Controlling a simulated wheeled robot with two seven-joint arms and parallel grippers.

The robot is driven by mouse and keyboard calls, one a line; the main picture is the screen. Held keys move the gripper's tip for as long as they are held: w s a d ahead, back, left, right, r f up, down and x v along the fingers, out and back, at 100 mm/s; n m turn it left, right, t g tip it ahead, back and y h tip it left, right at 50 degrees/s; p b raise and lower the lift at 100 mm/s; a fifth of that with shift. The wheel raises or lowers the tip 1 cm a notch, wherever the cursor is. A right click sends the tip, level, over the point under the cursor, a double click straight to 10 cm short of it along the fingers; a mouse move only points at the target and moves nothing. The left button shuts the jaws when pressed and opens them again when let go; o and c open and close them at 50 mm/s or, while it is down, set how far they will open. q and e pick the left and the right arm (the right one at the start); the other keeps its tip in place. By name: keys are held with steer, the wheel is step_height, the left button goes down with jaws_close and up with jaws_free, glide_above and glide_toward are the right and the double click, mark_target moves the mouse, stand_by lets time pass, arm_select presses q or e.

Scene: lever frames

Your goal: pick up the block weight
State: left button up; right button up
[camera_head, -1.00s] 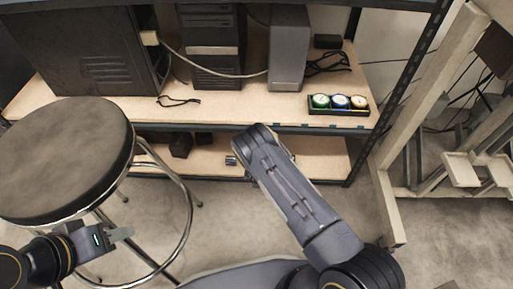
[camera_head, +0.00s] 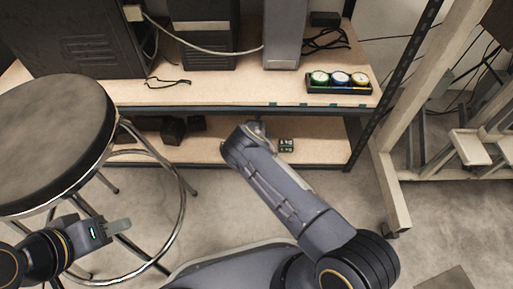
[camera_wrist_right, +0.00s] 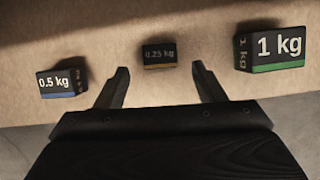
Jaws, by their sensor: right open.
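Three dark block weights lie on a shelf board in the right wrist view. The 0.25 kg block (camera_wrist_right: 160,54), with a yellow stripe, is in the middle. The 0.5 kg block (camera_wrist_right: 62,82), with a blue stripe, is on the left. The 1 kg block (camera_wrist_right: 275,50), with a green stripe, is on the right. My right gripper (camera_wrist_right: 161,69) is open and empty, its fingertips spread to either side of the 0.25 kg block's front; contact cannot be told. In the head view my arm hides this gripper. My left gripper (camera_head: 117,226) is away by the stool; its jaw gap is unclear.
A low shelf board (camera_head: 212,150) holds dark objects (camera_head: 172,130) and a small green-marked block (camera_head: 287,145). The upper board (camera_head: 220,92) carries computer cases and a tray of three round items (camera_head: 338,83). A round stool (camera_head: 55,140) stands left; a pale frame stands right.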

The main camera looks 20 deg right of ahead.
steer(key=x, duration=0.1)
steer(key=b+x, duration=0.1)
steer(key=x, duration=0.1)
steer(key=shift+w+d+b, duration=0.15)
steer(key=shift+w+b, duration=0.15)
steer(key=shift+w, duration=0.05)
arm_select(q)
step_height(320, 180, down, 2)
steer(key=shift+f, duration=0.2)
arm_select(e)
steer(key=c, duration=1.2)
